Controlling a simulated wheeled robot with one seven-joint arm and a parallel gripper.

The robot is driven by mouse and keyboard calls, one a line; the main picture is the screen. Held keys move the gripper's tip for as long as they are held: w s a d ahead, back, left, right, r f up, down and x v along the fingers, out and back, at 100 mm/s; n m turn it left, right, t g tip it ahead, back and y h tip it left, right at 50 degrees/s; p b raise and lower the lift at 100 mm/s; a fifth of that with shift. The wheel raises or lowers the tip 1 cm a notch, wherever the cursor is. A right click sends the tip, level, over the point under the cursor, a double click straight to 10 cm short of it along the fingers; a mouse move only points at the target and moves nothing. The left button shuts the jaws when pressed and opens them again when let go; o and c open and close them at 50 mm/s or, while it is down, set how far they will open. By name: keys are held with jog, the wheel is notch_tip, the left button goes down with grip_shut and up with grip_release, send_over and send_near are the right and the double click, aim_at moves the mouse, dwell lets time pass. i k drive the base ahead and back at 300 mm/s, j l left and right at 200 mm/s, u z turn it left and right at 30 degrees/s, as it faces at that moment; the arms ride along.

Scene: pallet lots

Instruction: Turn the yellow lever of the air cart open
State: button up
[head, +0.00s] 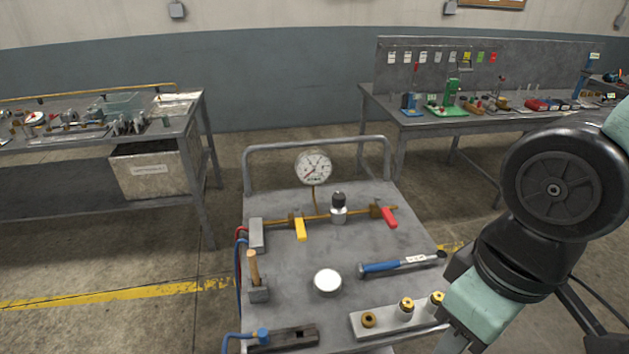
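The air cart (377,298) stands in front of me, with a grey top and a rail at its far side. A brass pipe (270,220) runs across the top. The yellow lever (300,230) sits on a brass valve on the left part of the pipe. It points toward me, across the pipe. A red lever (388,217) sits on the right part of the pipe, also pointing toward me at a slant. A round gauge (313,167) stands behind the pipe. My arm comes in at the right, over the cart's right front corner. My gripper is not in view.
A blue-handled tool (385,266), a white disc (327,281), a wooden-handled tool (254,268) and a block with brass fittings (386,322) are on the cart top. Hoses run down its left side. Workbenches stand at back left (196,110) and back right (388,103).

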aim_at(301, 235)
jog(key=i+j, duration=0.1)
jog(key=j, duration=0.3)
jog(key=i+j+u, duration=0.1)
jog(key=j, duration=0.3)
jog(key=i+j, duration=0.15)
jog(key=j, duration=0.3)
